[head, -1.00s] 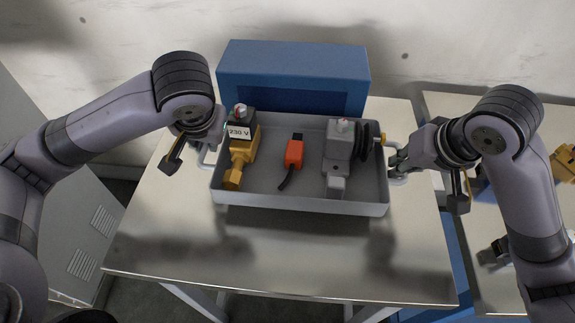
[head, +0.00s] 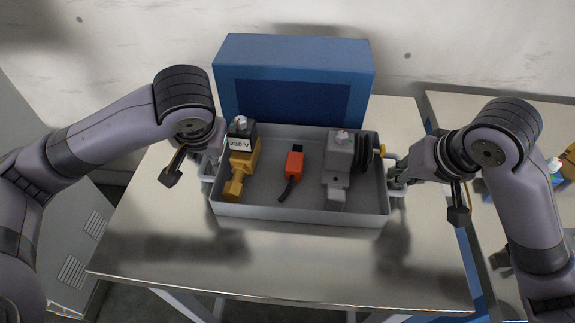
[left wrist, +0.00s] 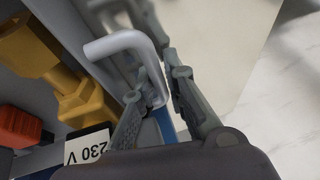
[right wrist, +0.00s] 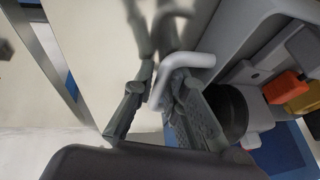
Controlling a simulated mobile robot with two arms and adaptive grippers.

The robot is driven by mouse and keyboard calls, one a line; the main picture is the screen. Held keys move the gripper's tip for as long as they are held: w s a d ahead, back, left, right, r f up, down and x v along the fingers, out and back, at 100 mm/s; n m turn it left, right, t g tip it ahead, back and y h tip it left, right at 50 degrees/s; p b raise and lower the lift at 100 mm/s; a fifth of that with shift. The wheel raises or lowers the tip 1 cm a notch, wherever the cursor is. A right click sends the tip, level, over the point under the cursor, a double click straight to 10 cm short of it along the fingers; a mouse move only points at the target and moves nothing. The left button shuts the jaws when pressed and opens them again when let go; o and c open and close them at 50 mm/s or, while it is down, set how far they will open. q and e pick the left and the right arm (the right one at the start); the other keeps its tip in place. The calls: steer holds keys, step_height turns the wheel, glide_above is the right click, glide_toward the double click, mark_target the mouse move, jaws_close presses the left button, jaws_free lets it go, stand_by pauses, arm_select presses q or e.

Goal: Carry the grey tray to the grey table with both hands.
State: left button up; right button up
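The grey tray (head: 300,217) is level over the grey table (head: 280,270), in front of the blue box. I cannot tell whether its bottom touches the tabletop. It holds a yellow part (head: 240,170) labelled 230 V, an orange part (head: 294,163) and a grey part (head: 338,160). My left gripper (left wrist: 155,90) is shut on the tray's left handle (left wrist: 122,42). My right gripper (right wrist: 160,88) is shut on the right handle (right wrist: 190,60). The fingers lie on both sides of each handle bar.
The blue box (head: 295,52) stands at the table's back by the wall. The tabletop in front of the tray is clear. A second metal table (head: 450,112) with several items is at the right. A grey cabinet (head: 75,240) is at the left.

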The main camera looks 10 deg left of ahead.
arm_select(q)
steer(key=o, duration=0.3)
arm_select(e)
steer(key=o, duration=0.3)
arm_select(q)
steer(key=shift+r, duration=0.1)
steer(key=shift+s+d+r, duration=0.1)
steer(key=shift+d+r, duration=0.05)
steer(key=shift+r, duration=0.35)
arm_select(e)
steer(key=shift+a, duration=0.1)
steer(key=shift+r, duration=0.1)
arm_select(q)
steer(key=v, duration=1.1)
steer(key=shift+s+f, duration=0.1)
arm_select(e)
steer(key=v, duration=1.2)
